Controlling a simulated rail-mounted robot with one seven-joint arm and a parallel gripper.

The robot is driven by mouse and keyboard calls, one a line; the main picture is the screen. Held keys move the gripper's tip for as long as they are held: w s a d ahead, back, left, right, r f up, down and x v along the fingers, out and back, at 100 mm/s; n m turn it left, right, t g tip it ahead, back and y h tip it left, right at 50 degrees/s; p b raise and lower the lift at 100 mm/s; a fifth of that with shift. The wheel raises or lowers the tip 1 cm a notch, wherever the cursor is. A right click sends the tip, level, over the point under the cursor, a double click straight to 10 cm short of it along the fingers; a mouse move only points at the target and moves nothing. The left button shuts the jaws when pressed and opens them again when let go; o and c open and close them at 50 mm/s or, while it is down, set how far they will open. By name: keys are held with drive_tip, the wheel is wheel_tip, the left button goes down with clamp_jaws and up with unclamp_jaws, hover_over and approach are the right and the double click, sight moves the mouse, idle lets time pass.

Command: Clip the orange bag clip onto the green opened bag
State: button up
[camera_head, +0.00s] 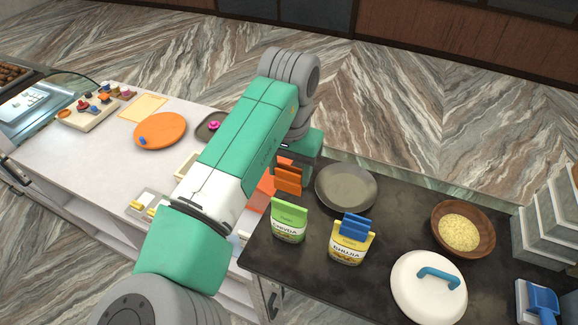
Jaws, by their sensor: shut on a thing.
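The orange bag clip (288,181) is held at the end of my arm, above the dark counter. My gripper (288,166) is shut on it; the fingers are small and partly hidden by the arm. The green opened bag (289,223) stands upright on the dark counter, just below the clip in the picture. The clip looks apart from the bag's top edge, but the depth between them is hard to tell.
A yellow bag (348,246) with a blue clip (356,226) stands right of the green bag. A grey plate (346,188) lies behind. A white lid (428,288) and a brown bowl (463,212) are farther right. An orange plate (160,131) lies on the white counter at left.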

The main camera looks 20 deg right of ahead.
drive_tip(key=b, duration=0.4)
hover_over(289, 204)
wheel_tip(289, 204, down, 4)
drive_tip(key=shift+f, duration=0.25)
drive_tip(key=shift+f+p, duration=0.45)
drive_tip(key=shift+f, duration=0.05)
drive_tip(key=shift+p, duration=1)
drive_tip(key=shift+f, duration=0.3)
drive_tip(key=shift+f, duration=0.5)
drive_tip(key=shift+f, duration=0.25)
idle(0.5)
drive_tip(key=shift+f, duration=0.45)
